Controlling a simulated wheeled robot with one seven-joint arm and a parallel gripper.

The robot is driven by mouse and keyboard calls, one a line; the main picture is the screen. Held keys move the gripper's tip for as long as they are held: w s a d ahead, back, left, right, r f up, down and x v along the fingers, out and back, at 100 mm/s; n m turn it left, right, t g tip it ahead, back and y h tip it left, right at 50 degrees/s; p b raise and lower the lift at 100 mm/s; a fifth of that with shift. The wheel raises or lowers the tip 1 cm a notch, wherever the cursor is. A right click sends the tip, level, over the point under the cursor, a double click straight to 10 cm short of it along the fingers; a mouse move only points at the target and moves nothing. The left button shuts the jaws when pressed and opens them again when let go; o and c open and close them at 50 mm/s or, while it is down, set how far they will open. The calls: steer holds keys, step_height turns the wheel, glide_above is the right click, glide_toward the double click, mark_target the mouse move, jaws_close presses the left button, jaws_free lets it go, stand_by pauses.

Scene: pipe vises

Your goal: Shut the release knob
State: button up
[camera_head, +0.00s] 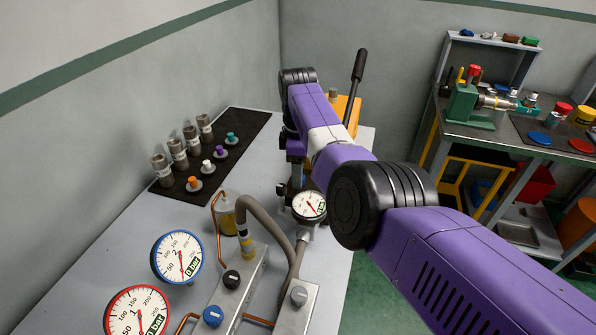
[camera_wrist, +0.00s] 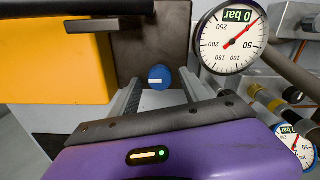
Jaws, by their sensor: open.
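A round blue knob (camera_wrist: 160,77) with a white bar mark shows in the wrist view, on a dark plate beside the orange pump body (camera_wrist: 55,65). It appears to be the release knob. Its white mark lies about level in that picture. My gripper (camera_wrist: 159,86) is open, with one grey finger on each side of the knob and nothing held. I cannot tell whether the fingers touch it. In the head view my purple arm covers the knob, and the orange pump body (camera_head: 347,108) with its black lever (camera_head: 358,66) shows behind the arm.
A white gauge (camera_head: 309,206) reading 0 bar stands close to my gripper; it is large in the wrist view (camera_wrist: 231,38). Two more gauges (camera_head: 177,257) (camera_head: 138,312), hoses and a valve block with another blue knob (camera_head: 213,315) stand nearer. A black mat (camera_head: 250,125) holds fittings at left.

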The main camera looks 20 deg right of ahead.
jaws_close()
